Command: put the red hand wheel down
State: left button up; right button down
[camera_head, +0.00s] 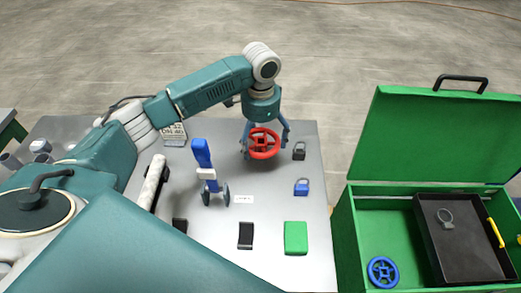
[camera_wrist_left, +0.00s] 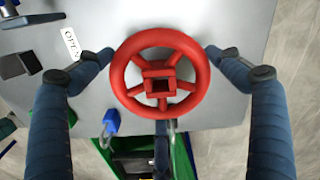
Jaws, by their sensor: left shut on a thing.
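The red hand wheel (camera_head: 264,155) is over the back right part of the grey table, with its spoked face and square hub showing in the left wrist view (camera_wrist_left: 160,115). My right gripper is not in view.
On the grey table (camera_head: 270,210) are a black padlock (camera_head: 299,151), a blue padlock (camera_head: 301,187), a green block (camera_head: 296,238) and a blue-handled tool (camera_head: 202,153). An open green toolbox (camera_head: 344,222) to the right holds a blue wheel (camera_head: 383,272) and a black tray (camera_head: 424,235).

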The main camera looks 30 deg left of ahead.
pick_arm(q)
notch_tip(320, 180, down, 6)
jog(key=shift+r+p, duration=0.15)
jog(key=shift+p, duration=0.2)
jog(key=o, duration=1.2)
jog(key=shift+c, duration=0.2)
notch_tip(320, 180, up, 12)
jog(key=b, duration=0.1)
jog(key=shift+b, duration=0.35)
